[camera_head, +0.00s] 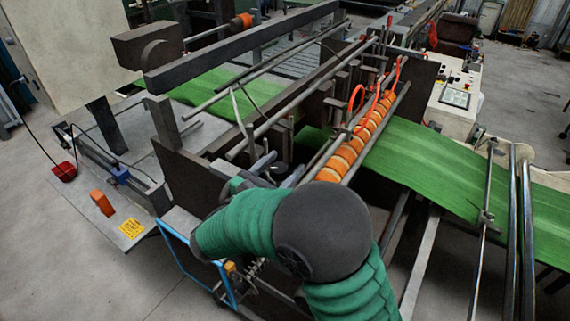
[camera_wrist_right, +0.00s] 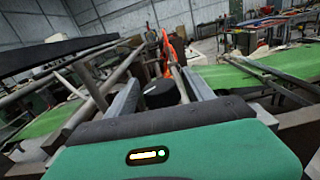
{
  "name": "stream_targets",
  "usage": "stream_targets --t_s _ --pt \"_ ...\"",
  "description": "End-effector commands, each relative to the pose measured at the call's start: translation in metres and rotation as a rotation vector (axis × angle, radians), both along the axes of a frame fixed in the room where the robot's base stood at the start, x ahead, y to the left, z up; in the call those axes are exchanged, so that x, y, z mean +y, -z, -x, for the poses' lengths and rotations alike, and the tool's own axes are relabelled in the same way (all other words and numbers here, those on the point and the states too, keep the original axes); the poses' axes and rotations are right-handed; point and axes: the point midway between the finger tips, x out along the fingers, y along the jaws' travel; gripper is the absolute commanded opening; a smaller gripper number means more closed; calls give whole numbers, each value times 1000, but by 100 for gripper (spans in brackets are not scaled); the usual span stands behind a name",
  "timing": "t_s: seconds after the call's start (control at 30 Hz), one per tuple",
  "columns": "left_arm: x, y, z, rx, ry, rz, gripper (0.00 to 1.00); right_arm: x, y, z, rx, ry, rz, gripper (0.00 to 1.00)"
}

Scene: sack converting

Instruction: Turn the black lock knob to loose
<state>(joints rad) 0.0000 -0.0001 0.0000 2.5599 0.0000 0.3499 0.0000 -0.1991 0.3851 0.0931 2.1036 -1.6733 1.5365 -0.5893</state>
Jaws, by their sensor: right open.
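The black lock knob (camera_wrist_right: 160,94) is a dark round cylinder. In the right wrist view it shows between the two grey fingers of my right gripper (camera_wrist_right: 163,92). In the head view the knob (camera_head: 279,169) is a small dark disc on the near side of the machine, partly hidden by my green arm. My right gripper (camera_head: 277,168) is open, with one finger on each side of the knob. I cannot tell whether either finger touches it. My left gripper is in neither view.
Orange-banded rollers (camera_head: 345,157) and red hoses (camera_head: 377,103) lie just beyond the knob. Green sacking (camera_head: 430,165) runs across the machine to the right. A blue frame (camera_head: 193,254) stands close to my arm. A control panel (camera_head: 455,97) is at the back right.

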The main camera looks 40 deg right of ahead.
Motion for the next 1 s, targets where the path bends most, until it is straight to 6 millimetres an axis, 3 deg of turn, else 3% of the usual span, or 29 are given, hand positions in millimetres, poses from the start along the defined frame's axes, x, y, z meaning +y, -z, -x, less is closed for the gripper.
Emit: stream_targets --t_s 0.3,0.5,0.67,1.0 --pt "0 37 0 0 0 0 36 86 7 32 -1 -8 -1 61" --pt "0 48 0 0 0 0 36 128 5 49 2 -4 0 61" --pt "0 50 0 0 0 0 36 142 3 55 4 -2 1 61" --pt "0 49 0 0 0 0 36 143 2 56 4 -1 1 61"
